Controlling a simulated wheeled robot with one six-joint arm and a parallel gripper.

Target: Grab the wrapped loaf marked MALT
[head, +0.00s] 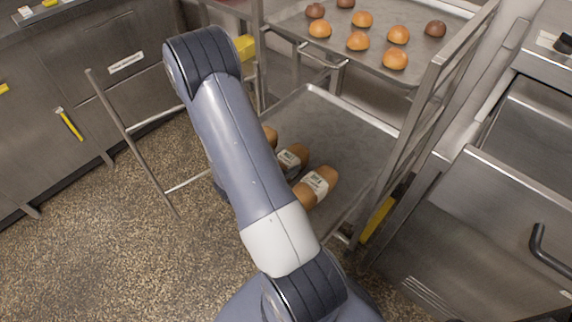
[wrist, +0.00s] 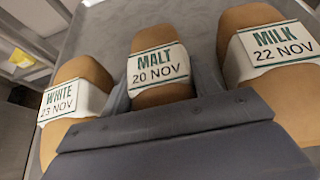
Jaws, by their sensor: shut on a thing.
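The wrapped loaf marked MALT (wrist: 160,62), a brown loaf with a white band reading 20 NOV, is in the middle of the wrist view. My gripper (wrist: 163,82) is shut on it, with a finger on each side. The loaf marked WHITE (wrist: 75,92) is to its left and the loaf marked MILK (wrist: 268,58) to its right. In the head view the middle loaf (head: 292,158) and the front loaf (head: 316,186) show beside my arm on the lower tray (head: 350,135). My gripper is hidden behind my arm there.
The lower tray sits in a metal rack (head: 408,130). Above it, an upper tray (head: 412,68) holds several buns (head: 358,41). Steel cabinets stand at left (head: 95,85) and right (head: 490,235). The speckled floor (head: 110,250) at front left is clear.

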